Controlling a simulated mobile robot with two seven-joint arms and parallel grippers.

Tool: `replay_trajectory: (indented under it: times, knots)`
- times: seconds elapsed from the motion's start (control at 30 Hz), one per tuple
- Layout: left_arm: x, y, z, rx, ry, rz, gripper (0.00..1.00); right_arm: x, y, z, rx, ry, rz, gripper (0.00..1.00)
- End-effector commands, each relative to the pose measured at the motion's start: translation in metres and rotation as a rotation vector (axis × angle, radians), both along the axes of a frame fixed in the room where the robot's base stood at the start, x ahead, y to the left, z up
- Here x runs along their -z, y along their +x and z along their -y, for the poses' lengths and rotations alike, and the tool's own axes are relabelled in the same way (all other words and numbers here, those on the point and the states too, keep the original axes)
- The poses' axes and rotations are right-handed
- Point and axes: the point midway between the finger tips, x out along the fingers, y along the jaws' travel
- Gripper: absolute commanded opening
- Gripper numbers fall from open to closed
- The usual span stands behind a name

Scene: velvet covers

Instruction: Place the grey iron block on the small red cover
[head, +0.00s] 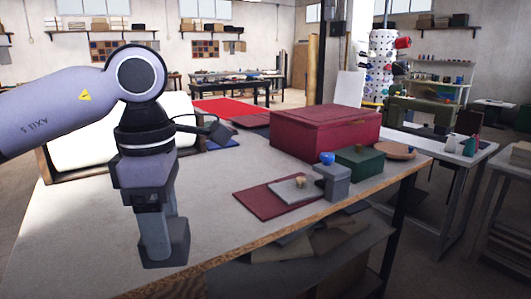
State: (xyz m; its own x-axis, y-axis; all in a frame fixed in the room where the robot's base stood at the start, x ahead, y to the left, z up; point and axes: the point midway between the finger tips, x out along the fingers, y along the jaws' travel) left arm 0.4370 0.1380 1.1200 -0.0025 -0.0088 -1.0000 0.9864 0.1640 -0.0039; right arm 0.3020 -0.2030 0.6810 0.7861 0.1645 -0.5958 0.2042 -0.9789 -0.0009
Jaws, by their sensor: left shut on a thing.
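My left gripper (156,222) points down over the front left of the worktable. It is shut on a dark grey block (177,250), which looks like the grey iron block; the fingers hide part of it. I cannot tell whether the block touches the table. A small flat dark red cover (258,205) lies to the right near the front edge, apart from the gripper. A grey flat piece (285,190) with a small brass-coloured knob lies on part of it. My right gripper is not in view.
Right of the cover stand a grey block with a blue knob (335,183), a green box (360,162) and a round wooden board (396,151). A large red box (325,130) stands behind. Bare tabletop (215,210) lies between gripper and cover.

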Motion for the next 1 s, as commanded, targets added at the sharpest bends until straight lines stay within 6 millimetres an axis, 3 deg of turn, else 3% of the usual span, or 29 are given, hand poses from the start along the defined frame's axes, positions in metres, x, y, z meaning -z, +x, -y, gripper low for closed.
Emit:
replay_trajectory:
  times: [0.5,1.0]
  knots:
    - [0.072,0.011,-0.031,0.678,-0.010,0.008,0.00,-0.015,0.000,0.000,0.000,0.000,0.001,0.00]
    - [0.141,0.000,-0.061,1.360,-0.002,0.014,0.00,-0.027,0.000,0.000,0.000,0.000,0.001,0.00]
